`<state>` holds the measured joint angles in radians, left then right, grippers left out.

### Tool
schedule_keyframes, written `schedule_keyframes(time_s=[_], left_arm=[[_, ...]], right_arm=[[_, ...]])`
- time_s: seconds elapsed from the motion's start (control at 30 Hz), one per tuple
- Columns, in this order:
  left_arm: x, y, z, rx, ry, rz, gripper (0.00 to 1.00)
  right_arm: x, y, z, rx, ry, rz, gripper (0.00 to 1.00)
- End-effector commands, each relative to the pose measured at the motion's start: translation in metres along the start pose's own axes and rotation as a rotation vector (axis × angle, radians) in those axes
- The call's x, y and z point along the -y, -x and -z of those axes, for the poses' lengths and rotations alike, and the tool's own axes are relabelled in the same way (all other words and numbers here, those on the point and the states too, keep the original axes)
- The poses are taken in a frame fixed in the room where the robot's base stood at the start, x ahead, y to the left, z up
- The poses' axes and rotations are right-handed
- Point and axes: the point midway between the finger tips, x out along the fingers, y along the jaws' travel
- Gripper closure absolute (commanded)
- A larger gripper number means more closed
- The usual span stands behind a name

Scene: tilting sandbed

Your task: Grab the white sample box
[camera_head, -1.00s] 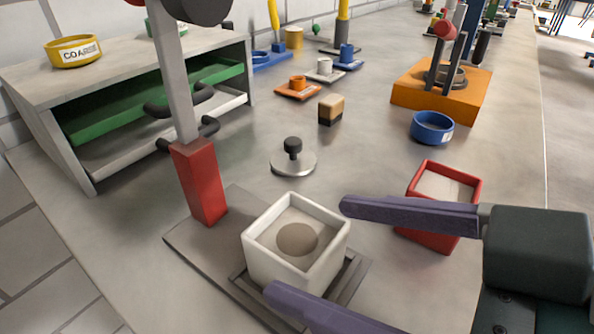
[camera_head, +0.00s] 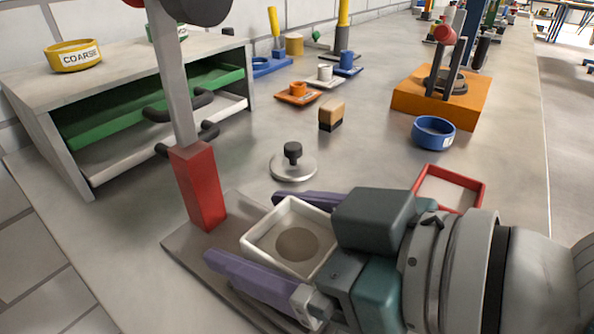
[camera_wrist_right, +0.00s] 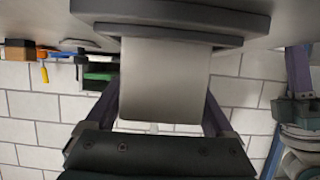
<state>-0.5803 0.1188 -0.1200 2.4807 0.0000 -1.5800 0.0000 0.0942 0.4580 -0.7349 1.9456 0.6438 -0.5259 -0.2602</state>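The white sample box (camera_head: 257,258) stands upright on the grey plate at the foot of the red post, with sand and a darker round patch inside. My right gripper (camera_head: 242,228) reaches in from the right, its purple fingers on opposite sides of the box. The fingers look open; whether either touches the box is unclear. In the right wrist view the white box (camera_wrist_right: 164,82) fills the space between the fingers. Part of my left gripper (camera_wrist_right: 297,72) shows at that view's right edge; its opening cannot be made out.
A red sand-filled box (camera_head: 477,190) is partly hidden behind my right gripper. The red post (camera_head: 198,187) stands close to the white box's left. A silver disc with a black knob (camera_head: 293,165) lies behind it. A blue ring (camera_head: 433,133) and orange block (camera_head: 405,97) are farther back.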

Motion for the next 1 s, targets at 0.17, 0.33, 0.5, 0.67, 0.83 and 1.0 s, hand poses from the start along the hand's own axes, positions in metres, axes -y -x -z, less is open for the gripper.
schedule_keyframes(time_s=[0.17, 0.33, 0.5, 0.67, 0.83, 1.0], left_arm=[[0.0000, 0.0000, 0.0001, 0.000, 0.000, 0.000, 1.00], [0.0000, -0.0001, 0.0001, 0.000, 0.000, 0.000, 1.00], [0.0001, -0.0001, 0.0001, 0.000, 0.000, 0.000, 1.00], [0.0001, -0.0001, 0.0001, 0.000, 0.000, 0.000, 1.00], [0.0001, -0.0001, 0.0001, 0.000, 0.000, 0.000, 1.00], [0.0002, 0.0018, 0.0007, 0.000, 0.000, 0.000, 1.00]], right_arm=[[0.0000, 0.0002, -0.0002, 0.000, 0.000, 0.000, 0.34], [-0.0001, 0.0003, -0.0002, 0.000, -0.001, 0.000, 0.53], [-0.0001, 0.0003, -0.0003, 0.000, -0.001, 0.000, 0.72], [-0.0001, 0.0003, -0.0003, 0.000, -0.001, 0.000, 0.90], [-0.0002, 0.0004, 0.0006, -0.002, 0.000, -0.001, 1.00], [-0.0002, 0.0019, 0.0046, -0.003, 0.000, 0.000, 1.00]])
